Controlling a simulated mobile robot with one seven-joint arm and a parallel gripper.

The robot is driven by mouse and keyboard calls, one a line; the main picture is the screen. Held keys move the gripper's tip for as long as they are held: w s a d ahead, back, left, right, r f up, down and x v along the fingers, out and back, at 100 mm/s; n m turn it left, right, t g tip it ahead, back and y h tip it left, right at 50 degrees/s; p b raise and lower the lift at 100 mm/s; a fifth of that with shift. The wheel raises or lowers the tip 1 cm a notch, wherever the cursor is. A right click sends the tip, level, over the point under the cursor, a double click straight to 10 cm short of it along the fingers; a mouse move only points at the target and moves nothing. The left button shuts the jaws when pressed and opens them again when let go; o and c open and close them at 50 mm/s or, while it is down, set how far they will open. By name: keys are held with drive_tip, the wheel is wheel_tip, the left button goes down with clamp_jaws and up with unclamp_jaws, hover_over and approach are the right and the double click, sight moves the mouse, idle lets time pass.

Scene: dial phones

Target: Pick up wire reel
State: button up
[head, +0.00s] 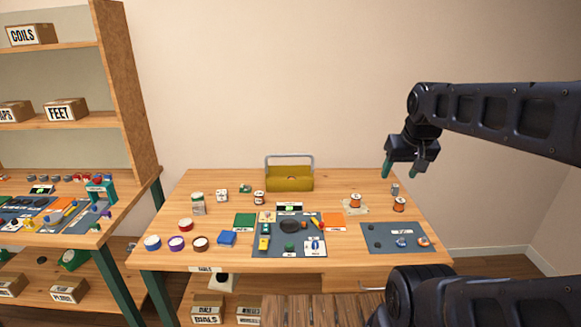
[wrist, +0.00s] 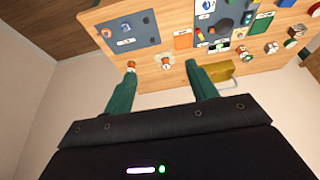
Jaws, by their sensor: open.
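Two reels of orange-copper wire stand at the right of the workbench. One wire reel (head: 355,200) is on a pale tray or paper, and the other wire reel (head: 399,205) stands to its right on bare wood. My gripper (head: 404,170) is open and empty, above the bench's back right, clear of both reels. In the wrist view my gripper (wrist: 160,68) shows two green fingers spread apart. The reel on the pale tray (wrist: 166,64) appears between the fingertips, farther off. The other reel (wrist: 131,66) is partly hidden behind the left fingertip.
A small grey cylinder (head: 395,189) stands behind the right reel. A dark mat (head: 376,244) with small parts lies in front of it. A yellow toolbox (head: 289,180) stands at the bench's back. The middle mat (head: 262,247) is crowded with phone parts. A shelf (head: 125,75) stands left.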

drive_tip(key=w+a+r, duration=0.2)
drive_tip(key=w+a, duration=0.1)
drive_tip(key=w, duration=1.3)
drive_tip(key=m, duration=0.1)
hover_over(291, 180)
wheel_tip(291, 180, down, 29)
drive_tip(key=shift+s+x, duration=0.2)
drive_tip(key=shift+x, duration=2.6)
drive_tip(key=shift+s+x, duration=0.2)
drive_tip(key=shift+x, duration=2.65)
drive_tip(key=shift+f, duration=0.1)
drive_tip(key=c, duration=0.9)
